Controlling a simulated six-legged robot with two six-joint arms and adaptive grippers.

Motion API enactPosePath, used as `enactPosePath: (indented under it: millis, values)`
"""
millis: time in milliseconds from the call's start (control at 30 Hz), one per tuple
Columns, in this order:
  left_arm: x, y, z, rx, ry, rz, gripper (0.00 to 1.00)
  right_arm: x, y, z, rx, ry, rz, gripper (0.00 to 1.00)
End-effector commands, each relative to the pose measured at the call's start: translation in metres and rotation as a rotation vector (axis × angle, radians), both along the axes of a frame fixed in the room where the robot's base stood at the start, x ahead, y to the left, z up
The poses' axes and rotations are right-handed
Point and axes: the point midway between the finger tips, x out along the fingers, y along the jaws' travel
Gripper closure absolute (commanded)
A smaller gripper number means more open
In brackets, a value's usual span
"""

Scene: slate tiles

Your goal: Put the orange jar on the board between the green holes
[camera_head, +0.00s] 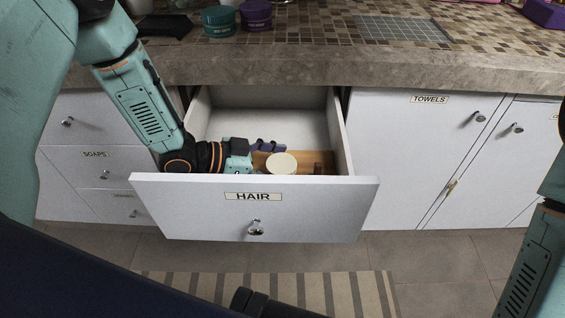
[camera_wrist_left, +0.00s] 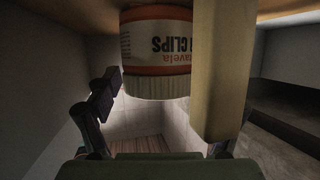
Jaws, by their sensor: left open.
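The orange jar (camera_wrist_left: 157,50) shows in the left wrist view, upside down in the picture, with a white label reading CLIPS and a ridged cream lid. In the head view its round cream lid (camera_head: 281,163) shows inside the open HAIR drawer, the front hiding its lower part. My left gripper (camera_head: 268,147) reaches down into the drawer from the left, just beside the jar. It is open; one dark finger shows left of the jar in the wrist view, the other is mostly hidden behind a beige block (camera_wrist_left: 222,75). I see no green holes. My right gripper is out of view.
The HAIR drawer front (camera_head: 300,200) stands out below the stone counter (camera_head: 350,68). A wooden surface (camera_head: 262,160) and a brown thing (camera_head: 321,166) lie inside it. A green jar (camera_head: 219,22) and a purple jar (camera_head: 256,15) stand on the counter.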

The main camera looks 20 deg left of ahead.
Motion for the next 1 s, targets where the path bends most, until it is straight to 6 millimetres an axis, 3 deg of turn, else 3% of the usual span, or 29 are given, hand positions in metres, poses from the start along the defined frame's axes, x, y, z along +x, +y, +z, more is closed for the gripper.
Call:
enactPosePath:
  millis: [367,800,1000]
  values:
    - [-0.001,0.002,0.006,-0.001,0.000,0.001,0.17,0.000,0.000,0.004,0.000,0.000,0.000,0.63]
    - [-0.026,0.046,0.029,-0.002,-0.001,0.004,0.17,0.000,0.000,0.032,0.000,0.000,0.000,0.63]
    - [-0.034,0.057,0.033,0.000,0.000,0.002,0.17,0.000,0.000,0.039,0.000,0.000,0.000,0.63]
